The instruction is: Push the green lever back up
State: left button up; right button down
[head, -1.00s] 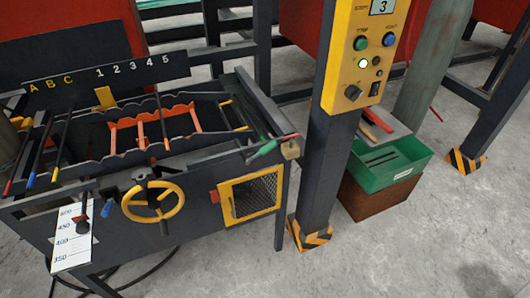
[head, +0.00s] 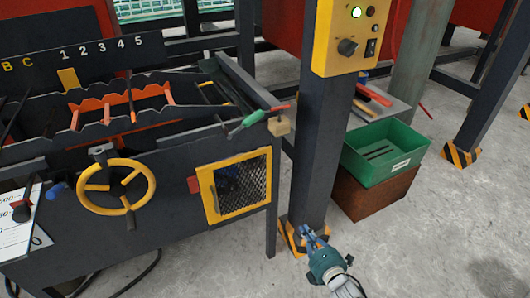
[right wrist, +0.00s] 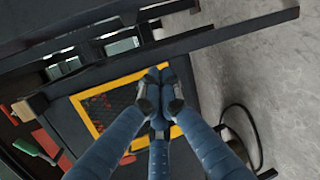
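The green lever (head: 247,122) is at the top right corner of the dark bench, with its green grip slanting down to the left. A red tip is at its right end, above a tan padlock-like block (head: 280,126). My right gripper (head: 312,236) is below and right of the lever, in front of the dark post's foot and apart from the lever. Its blue fingers come together at the tips, empty, in the right wrist view (right wrist: 160,88). My left gripper is not in view.
The bench carries a yellow handwheel (head: 117,187) and a yellow-framed mesh window (head: 237,187). A dark post (head: 312,150) with a yellow control panel (head: 350,35) stands just right of the bench. A green bin (head: 385,152) is behind it. Grey floor is clear at lower right.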

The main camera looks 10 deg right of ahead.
jog(key=w+a+r+n+t+y+b, duration=0.1)
jog(key=w+r+n+t+y+b, duration=0.15)
jog(key=r+n, duration=0.3)
jog(key=w+a+r+n+t+y+b, duration=0.1)
jog(key=w+r+n+t+b, duration=0.1)
jog(key=w+r+n+b, duration=0.3)
pick_arm(q)
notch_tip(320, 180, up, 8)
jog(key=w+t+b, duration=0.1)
jog(key=b, duration=0.6)
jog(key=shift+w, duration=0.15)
pick_arm(e)
jog(key=s+a+r+n+y, duration=0.1)
jog(key=r+n+y, duration=0.2)
jog(key=r+n, duration=0.4)
jog(key=s+a+r+n+y, duration=0.1)
jog(key=r+n+y, duration=0.3)
jog(key=r+n, duration=0.4)
jog(key=shift+s+a+r, duration=0.25)
jog(key=shift+s+a, duration=0.1)
jog(key=shift+a, duration=0.45)
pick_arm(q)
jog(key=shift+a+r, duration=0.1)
pick_arm(e)
jog(key=shift+n+y, duration=0.25)
